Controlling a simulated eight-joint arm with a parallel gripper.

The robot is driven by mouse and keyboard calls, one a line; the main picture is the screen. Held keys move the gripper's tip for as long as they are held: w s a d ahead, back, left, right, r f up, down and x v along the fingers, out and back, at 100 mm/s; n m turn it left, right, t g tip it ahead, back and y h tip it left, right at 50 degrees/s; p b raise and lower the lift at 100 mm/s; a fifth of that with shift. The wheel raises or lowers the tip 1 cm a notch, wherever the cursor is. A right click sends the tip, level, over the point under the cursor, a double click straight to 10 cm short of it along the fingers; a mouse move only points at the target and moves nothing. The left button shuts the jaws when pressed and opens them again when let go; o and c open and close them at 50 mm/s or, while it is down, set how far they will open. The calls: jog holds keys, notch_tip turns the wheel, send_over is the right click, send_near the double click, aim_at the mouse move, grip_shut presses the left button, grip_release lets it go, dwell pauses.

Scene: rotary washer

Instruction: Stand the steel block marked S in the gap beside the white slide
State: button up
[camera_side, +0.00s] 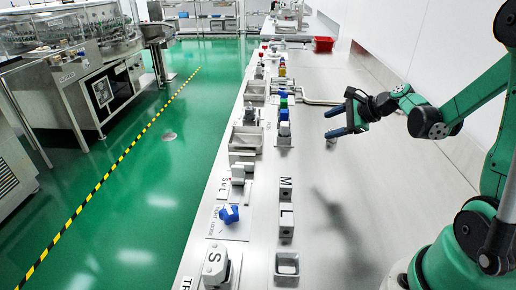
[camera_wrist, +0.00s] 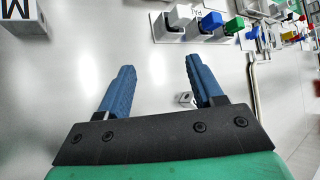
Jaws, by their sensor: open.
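The block marked S (camera_side: 214,263) stands at the near end of the bench in the side view, its letter on top. A pale, slanted piece (camera_side: 236,266) sits against its right side; I cannot tell whether this is the white slide, and no gap is clear. My gripper (camera_side: 335,121) is far from the S block, up the bench to its right, raised above the surface. In the wrist view my gripper (camera_wrist: 160,66) has its two blue fingers spread wide with nothing held between them. The S block is not visible in the wrist view.
Blocks marked M (camera_side: 286,188) and L (camera_side: 286,221) stand in a row, with an open grey tray (camera_side: 287,264) nearer. A blue part (camera_side: 229,214) lies on a labelled plate. A small pale piece (camera_wrist: 185,98) lies below my gripper. The bench's right side is largely clear.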

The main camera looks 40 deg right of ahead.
jog(key=s+a+r+n+g, duration=0.1)
jog(key=s+a+r+n, duration=0.1)
jog(key=a+n, duration=0.7)
jog(key=s+a+r+n+g+h, duration=0.1)
jog(key=s+a+n, duration=0.3)
jog(key=a+n, duration=0.4)
jog(key=r+n+g, duration=0.1)
jog(key=n, duration=0.5)
jog(key=shift+s+a+r+n+h, duration=0.2)
jog(key=shift+s+a+n+h, duration=0.1)
jog(key=shift+s+a, duration=0.05)
jog(key=shift+o, duration=0.4)
jog(key=shift+s+a+n, duration=0.2)
jog(key=shift+s+n, duration=0.05)
jog(key=shift+n, duration=0.45)
